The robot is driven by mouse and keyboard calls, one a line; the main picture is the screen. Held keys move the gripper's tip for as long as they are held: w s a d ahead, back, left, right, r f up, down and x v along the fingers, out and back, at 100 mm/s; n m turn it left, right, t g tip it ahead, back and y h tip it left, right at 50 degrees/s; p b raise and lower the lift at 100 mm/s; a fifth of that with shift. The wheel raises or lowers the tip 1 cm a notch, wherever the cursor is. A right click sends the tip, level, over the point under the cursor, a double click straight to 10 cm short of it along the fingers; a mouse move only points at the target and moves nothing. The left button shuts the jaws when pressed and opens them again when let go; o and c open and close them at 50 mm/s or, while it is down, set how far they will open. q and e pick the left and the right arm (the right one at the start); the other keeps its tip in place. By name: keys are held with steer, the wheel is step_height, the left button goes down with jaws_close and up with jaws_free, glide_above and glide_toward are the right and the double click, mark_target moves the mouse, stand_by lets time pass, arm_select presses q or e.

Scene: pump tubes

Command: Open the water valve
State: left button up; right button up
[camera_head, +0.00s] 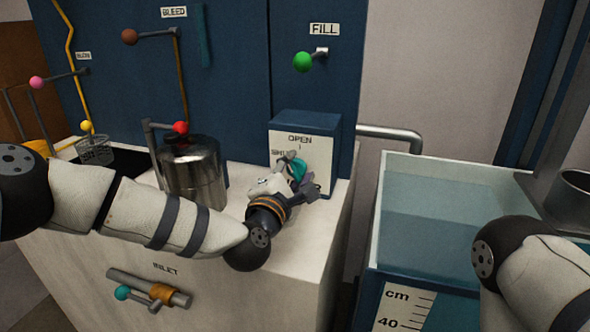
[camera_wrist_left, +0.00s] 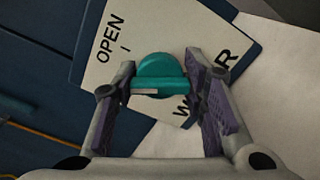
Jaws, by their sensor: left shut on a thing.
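The water valve is a round teal knob (camera_head: 298,167) on the white front panel (camera_wrist_left: 103,78) of a blue box (camera_head: 311,122). In the head view my left gripper (camera_head: 301,175) reaches the knob from the front and hides much of it. In the left wrist view the fingers of my left gripper (camera_wrist_left: 161,78) are shut on the teal knob (camera_wrist_left: 158,68), one on each side. A pale mark on the knob points to picture left, away from the tick under OPEN. Finger and knob hide part of the lower lettering. My right gripper is out of view.
A steel canister (camera_head: 193,175) stands on the white cabinet (camera_head: 250,295) left of the box. The FILL lever with a green ball (camera_head: 303,62) is above. A clear water tank (camera_head: 430,220) stands to the right. An INLET handle (camera_head: 150,290) is low on the cabinet front.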

arm_select(q)
steer(key=m+p, duration=0.1)
steer(key=m, duration=0.4)
steer(key=shift+m, duration=0.3)
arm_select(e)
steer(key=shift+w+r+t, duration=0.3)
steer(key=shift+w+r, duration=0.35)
arm_select(q)
steer(key=o, duration=1.2)
steer(key=v, duration=1.2)
